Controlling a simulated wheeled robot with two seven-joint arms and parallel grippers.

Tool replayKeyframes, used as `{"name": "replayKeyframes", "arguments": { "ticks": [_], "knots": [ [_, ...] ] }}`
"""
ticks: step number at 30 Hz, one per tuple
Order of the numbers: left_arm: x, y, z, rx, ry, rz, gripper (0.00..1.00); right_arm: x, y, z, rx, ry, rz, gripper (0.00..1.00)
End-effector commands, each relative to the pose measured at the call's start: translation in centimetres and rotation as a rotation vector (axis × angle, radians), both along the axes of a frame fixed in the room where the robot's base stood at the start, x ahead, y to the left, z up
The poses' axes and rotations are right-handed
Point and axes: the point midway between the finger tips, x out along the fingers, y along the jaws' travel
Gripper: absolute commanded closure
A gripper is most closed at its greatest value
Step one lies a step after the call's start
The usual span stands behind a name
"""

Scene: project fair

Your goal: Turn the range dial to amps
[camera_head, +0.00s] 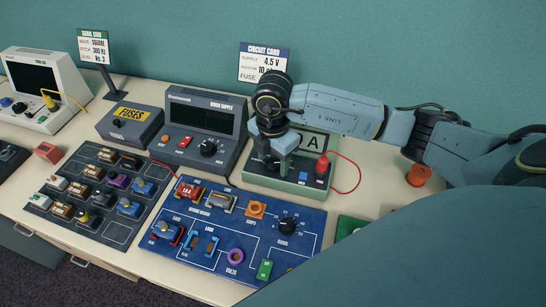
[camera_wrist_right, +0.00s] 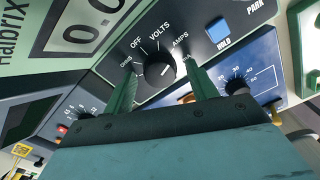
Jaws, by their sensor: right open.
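The green meter (camera_head: 285,187) stands at the back right of the bench in the head view, partly hidden by my right arm. Its black range dial (camera_wrist_right: 156,72) shows in the right wrist view, with OHMS, OFF, VOLTS and AMPS printed around it. My right gripper (camera_head: 277,160) is over the meter's panel. In the right wrist view its open fingers (camera_wrist_right: 161,70) stand on either side of the dial, with gaps to it. A small pale mark shows on the dial; I cannot tell surely which label it points to. My left gripper is not in view.
A blue HOLD button (camera_wrist_right: 219,30) sits right of the dial. A red lead (camera_head: 357,175) loops at the meter's right. The bench supply (camera_head: 200,135) stands to the left, the blue circuit board (camera_head: 215,255) in front, and an orange spool (camera_head: 418,175) to the right.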

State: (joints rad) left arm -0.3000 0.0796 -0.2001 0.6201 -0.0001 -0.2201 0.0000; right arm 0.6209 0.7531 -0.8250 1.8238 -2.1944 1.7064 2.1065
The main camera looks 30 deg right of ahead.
Motion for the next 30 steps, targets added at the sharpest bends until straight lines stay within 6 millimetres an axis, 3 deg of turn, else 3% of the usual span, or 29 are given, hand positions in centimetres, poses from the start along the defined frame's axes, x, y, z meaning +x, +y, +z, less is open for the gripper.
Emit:
{"name": "replayKeyframes", "arguments": {
  "ticks": [7,21,30],
  "knots": [
    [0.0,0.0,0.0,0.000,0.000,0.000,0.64,0.1,0.1,1.3,0.002,-0.004,0.001,0.43],
    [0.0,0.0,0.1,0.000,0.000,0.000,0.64,0.1,0.0,11.1,0.000,-0.004,0.001,0.43],
    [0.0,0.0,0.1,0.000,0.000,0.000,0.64,0.0,0.0,13.4,0.000,0.000,0.001,0.43]
  ]
}}
